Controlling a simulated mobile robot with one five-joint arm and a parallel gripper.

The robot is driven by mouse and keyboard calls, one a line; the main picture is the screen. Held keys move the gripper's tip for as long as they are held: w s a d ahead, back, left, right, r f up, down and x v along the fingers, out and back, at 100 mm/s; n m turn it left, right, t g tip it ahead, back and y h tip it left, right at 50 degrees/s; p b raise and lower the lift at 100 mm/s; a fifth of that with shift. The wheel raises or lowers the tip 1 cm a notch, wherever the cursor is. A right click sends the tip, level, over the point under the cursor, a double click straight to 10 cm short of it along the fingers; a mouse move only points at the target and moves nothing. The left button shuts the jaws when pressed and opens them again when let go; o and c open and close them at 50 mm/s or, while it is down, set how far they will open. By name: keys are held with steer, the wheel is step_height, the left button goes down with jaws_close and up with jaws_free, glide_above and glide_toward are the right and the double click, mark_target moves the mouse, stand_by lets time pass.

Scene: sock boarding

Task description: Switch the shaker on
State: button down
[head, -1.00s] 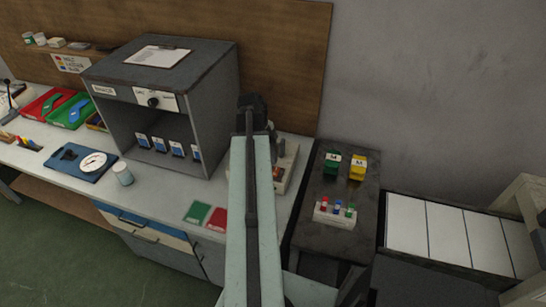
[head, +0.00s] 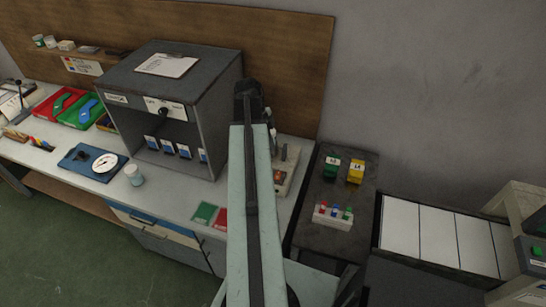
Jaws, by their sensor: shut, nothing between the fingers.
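No thing in the head view carries a label that I can read as the shaker. A pale bench device (head: 288,168) with small upright parts and a reddish spot stands right of the grey cabinet, partly hidden by my arm; I cannot tell if it is the shaker. The open-fronted grey cabinet (head: 172,82) has a dark knob (head: 163,112) on a white plate and several blue-and-white items inside. My arm reaches forward over the bench, its dark far joint near the cabinet's right side. My gripper is hidden behind the arm.
A dark stand (head: 318,238) holds a green block (head: 331,168), a yellow block (head: 356,172) and a white rack (head: 333,216) with coloured tops. White panels (head: 436,232) lie to the right. A machine with a green button (head: 537,251) is at the right edge.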

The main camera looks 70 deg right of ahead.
mark_target(279, 173)
steer(key=shift+a, duration=0.1)
steer(key=b+x, duration=0.4)
steer(key=w+b+x, duration=0.1)
steer(key=b+x, duration=0.8)
steer(key=shift+f, duration=0.55)
steer(key=shift+b, duration=0.3)
